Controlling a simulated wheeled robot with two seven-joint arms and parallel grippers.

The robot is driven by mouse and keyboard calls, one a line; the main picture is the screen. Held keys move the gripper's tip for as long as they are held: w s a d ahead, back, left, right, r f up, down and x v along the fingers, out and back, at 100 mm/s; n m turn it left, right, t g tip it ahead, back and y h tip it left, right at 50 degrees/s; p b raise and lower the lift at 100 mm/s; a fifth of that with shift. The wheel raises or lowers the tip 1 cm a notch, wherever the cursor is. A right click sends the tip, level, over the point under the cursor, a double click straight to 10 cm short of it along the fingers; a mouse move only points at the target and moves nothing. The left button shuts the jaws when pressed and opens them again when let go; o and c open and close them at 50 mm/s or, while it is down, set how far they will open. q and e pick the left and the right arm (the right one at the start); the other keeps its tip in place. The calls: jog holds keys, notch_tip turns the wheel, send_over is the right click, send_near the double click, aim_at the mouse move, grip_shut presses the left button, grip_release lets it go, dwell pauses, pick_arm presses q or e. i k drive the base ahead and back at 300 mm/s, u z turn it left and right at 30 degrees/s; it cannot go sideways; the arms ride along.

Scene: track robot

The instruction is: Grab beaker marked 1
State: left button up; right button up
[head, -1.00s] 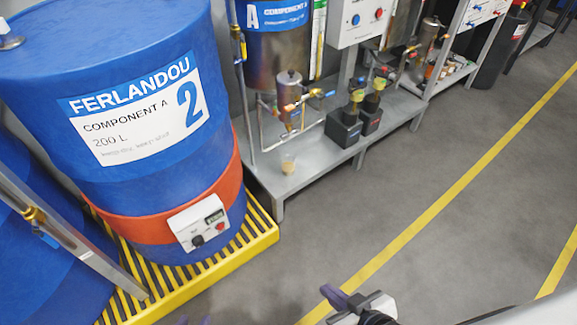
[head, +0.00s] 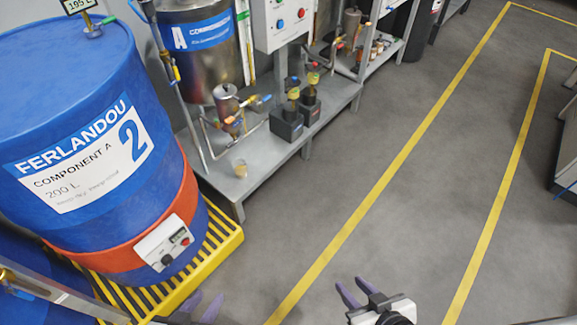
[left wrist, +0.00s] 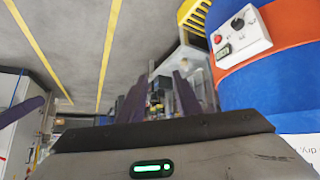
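A small clear beaker (head: 240,168) with a yellowish tint stands upright on the low grey metal bench (head: 262,160), near its left end. No mark on it is legible. More small vessels (head: 376,48) stand on a shelf farther back; their marks are too small to read. My left gripper (head: 203,303) is at the bottom edge, well short of the beaker, with its purple fingers apart and empty. The fingers also show apart in the left wrist view (left wrist: 158,98). My right gripper (head: 357,290) is open and empty over the floor at the bottom.
A large blue drum (head: 100,90) stands on a yellow slatted pallet (head: 222,238) at left. A steel tank (head: 200,65), pipes and two black blocks (head: 286,124) stand on the bench around the beaker. The floor (head: 350,170) at centre is clear.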

aim_at(239, 164)
jog(key=z, duration=1.65)
jog(key=i, duration=1.65)
jog(key=u, duration=3.65)
jog(key=i, duration=1)
jog(key=z, duration=0.05)
